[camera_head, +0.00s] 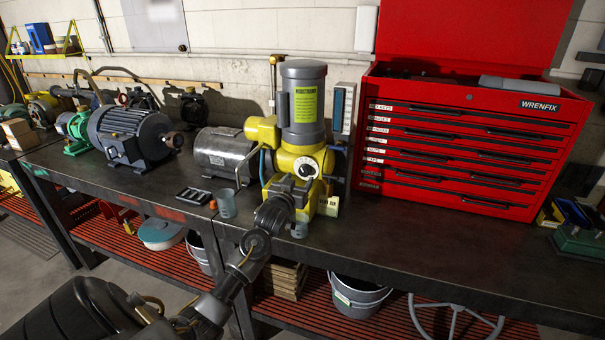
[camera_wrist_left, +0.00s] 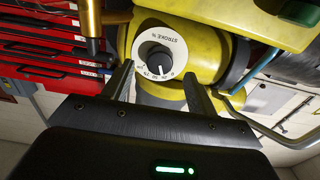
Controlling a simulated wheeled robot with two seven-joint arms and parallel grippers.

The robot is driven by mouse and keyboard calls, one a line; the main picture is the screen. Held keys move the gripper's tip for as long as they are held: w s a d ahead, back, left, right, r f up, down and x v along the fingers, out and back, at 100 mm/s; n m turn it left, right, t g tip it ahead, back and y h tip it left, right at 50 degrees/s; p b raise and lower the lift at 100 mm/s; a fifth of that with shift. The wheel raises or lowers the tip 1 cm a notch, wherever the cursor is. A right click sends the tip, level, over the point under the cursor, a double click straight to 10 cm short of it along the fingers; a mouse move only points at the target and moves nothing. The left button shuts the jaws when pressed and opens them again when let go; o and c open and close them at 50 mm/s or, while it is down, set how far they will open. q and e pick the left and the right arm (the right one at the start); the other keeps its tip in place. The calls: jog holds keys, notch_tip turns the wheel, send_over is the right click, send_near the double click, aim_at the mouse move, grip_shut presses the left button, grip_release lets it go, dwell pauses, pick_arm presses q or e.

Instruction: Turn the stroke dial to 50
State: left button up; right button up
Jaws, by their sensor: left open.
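The stroke dial (camera_head: 306,167) is a white round plate with a dark knob on the front of the yellow pump (camera_head: 300,160). In the left wrist view the dial (camera_wrist_left: 143,40) reads "STROKE %", turned in the picture, with small numbers along its lower edge. The dark knob (camera_wrist_left: 157,60) has a pale mark toward the numbers; the exact value is too small to read. My left gripper (camera_head: 290,188) is just in front of the pump. In the wrist view its open fingers (camera_wrist_left: 157,75) stand either side of the knob, apart from it. My right gripper is out of view.
A red tool chest (camera_head: 470,145) stands right of the pump. A grey motor (camera_head: 225,153) and a dark motor (camera_head: 130,135) are to the left. A grey cup (camera_head: 227,204) and a black tray (camera_head: 194,196) lie near the bench edge.

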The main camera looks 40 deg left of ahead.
aim_at(303, 173)
pick_arm(q)
jog(key=shift+x, duration=1.8)
jog(key=shift+c, duration=0.5)
jog(key=c, duration=0.9)
jog(key=m+p, duration=0.1)
jog(key=m, duration=0.1)
jog(key=shift+r+m, duration=0.1)
jog(key=shift+m, duration=0.2)
jog(key=shift+m+p, duration=0.3)
jog(key=shift+m, duration=0.9)
jog(key=o, duration=1)
